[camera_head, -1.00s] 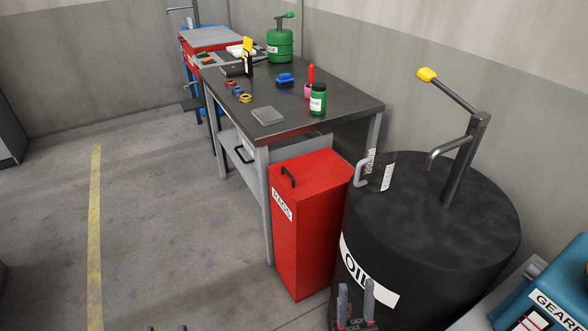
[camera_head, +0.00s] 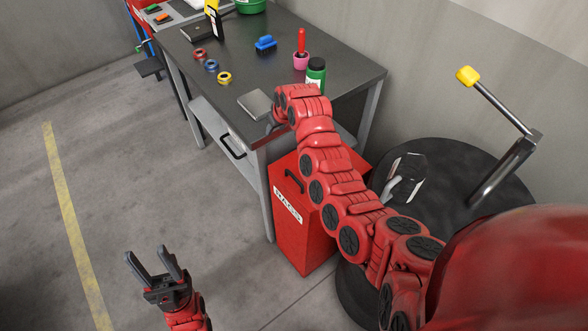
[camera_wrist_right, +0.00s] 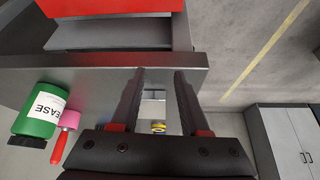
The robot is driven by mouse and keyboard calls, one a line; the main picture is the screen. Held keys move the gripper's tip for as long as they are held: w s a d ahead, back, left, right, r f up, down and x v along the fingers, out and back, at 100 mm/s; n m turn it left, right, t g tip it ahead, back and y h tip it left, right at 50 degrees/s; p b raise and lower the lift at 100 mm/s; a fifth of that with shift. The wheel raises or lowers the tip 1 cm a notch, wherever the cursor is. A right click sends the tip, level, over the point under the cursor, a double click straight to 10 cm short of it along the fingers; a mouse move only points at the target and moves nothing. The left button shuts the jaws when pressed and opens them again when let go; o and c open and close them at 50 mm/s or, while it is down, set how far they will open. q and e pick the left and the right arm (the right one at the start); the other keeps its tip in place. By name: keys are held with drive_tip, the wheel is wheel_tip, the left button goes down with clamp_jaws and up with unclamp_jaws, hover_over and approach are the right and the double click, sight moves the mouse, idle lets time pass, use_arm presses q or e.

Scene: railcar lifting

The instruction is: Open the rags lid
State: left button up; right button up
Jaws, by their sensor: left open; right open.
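The red rags bin (camera_head: 303,240) stands beside the workbench in the head view. Its label reads RAGS, and its lid (camera_head: 285,165) with a black handle (camera_head: 293,181) is shut. My right arm crosses in front of the bin's right part and hides some of the lid. My right gripper is mostly hidden by its own arm in the head view, near the bench's front corner, above and beyond the handle. In the right wrist view the right gripper (camera_wrist_right: 160,75) is open, with nothing between its fingers. My left gripper (camera_head: 151,252) is open and empty over the floor, left of the bin.
The workbench (camera_head: 215,95) holds tape rolls, a blue brush, a red-handled tool and a green bottle (camera_head: 316,70). The grease bottle (camera_wrist_right: 40,115) shows in the wrist view. A black oil drum (camera_head: 440,165) with a pump stands right of the bin. The left floor is clear.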

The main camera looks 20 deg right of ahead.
drive_tip(key=s+d+r+n+g+h, duration=0.1)
drive_tip(key=s+r+g, duration=0.2)
drive_tip(key=s, duration=0.2)
drive_tip(key=s+d+r+g, duration=0.2)
drive_tip(key=s, duration=0.2)
drive_tip(key=b, duration=0.4)
hover_over(294, 176)
wheel_tip(294, 176, down, 10)
drive_tip(key=shift+s+r, duration=0.15)
drive_tip(key=shift+r, duration=0.05)
drive_tip(key=shift+s+f+g+p, duration=0.1)
drive_tip(key=shift+f+g+p, duration=0.3)
drive_tip(key=shift+p, duration=0.55)
wheel_tip(294, 176, down, 5)
drive_tip(key=shift+r+p, duration=0.2)
drive_tip(key=shift+p, duration=0.25)
drive_tip(key=shift+f, duration=1.1)
clamp_jaws()
